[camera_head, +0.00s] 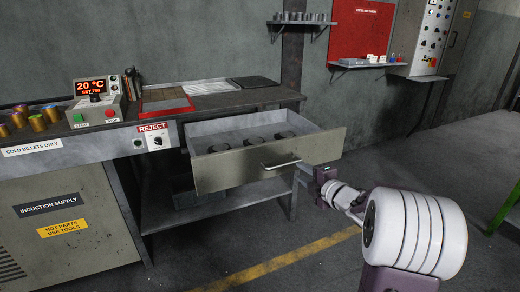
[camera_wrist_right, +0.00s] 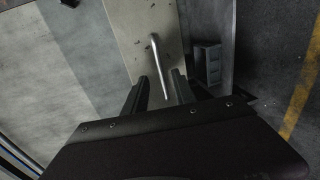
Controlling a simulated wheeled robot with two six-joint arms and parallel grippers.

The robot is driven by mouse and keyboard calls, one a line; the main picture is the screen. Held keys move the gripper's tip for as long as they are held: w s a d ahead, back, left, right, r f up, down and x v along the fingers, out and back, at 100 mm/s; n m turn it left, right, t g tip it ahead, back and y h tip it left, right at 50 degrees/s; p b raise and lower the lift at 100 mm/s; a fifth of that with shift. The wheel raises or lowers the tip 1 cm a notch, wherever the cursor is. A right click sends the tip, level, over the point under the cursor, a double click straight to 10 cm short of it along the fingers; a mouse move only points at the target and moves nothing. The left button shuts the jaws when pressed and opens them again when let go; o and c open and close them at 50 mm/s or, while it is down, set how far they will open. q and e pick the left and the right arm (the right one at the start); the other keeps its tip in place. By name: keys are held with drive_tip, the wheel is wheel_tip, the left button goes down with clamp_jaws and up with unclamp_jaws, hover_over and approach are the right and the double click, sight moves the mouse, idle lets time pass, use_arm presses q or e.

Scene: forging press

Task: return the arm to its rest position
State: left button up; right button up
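My right gripper (camera_head: 308,179) is at the front of an open drawer (camera_head: 230,173), just right of its bar handle (camera_head: 281,165). In the right wrist view my right gripper (camera_wrist_right: 154,92) has its two fingers apart, with the end of the handle (camera_wrist_right: 158,62) showing between them. I cannot tell whether the fingers touch the handle. My right arm (camera_head: 412,232) reaches in from the lower right. The drawer is pulled out under the bench and holds several dark round pieces (camera_head: 253,142). My left gripper is not in view.
The bench (camera_head: 230,98) carries a control box (camera_head: 97,112), a red-edged tray (camera_head: 166,104) and several billets (camera_head: 38,122) at the left. A lower shelf (camera_head: 215,203) lies under the drawer. A green frame (camera_head: 506,207) stands at the right edge. The floor between is clear.

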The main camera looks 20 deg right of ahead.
drive_tip(key=w+a+f+g+y, duration=0.1)
drive_tip(key=a+y, duration=0.2)
drive_tip(key=a, duration=1.3)
drive_tip(key=s+f+m+g+h, duration=0.4)
drive_tip(key=s+f+m+g, duration=0.9)
drive_tip(key=s+f+m, duration=0.75)
drive_tip(key=s+r+p, duration=0.2)
drive_tip(key=r+p, duration=1.5)
drive_tip(key=s+r+n+p, duration=0.1)
drive_tip(key=s+r+p, duration=0.1)
drive_tip(key=r+p, duration=1.5)
drive_tip(key=shift+s+a, duration=0.3)
drive_tip(key=shift+a, duration=0.15)
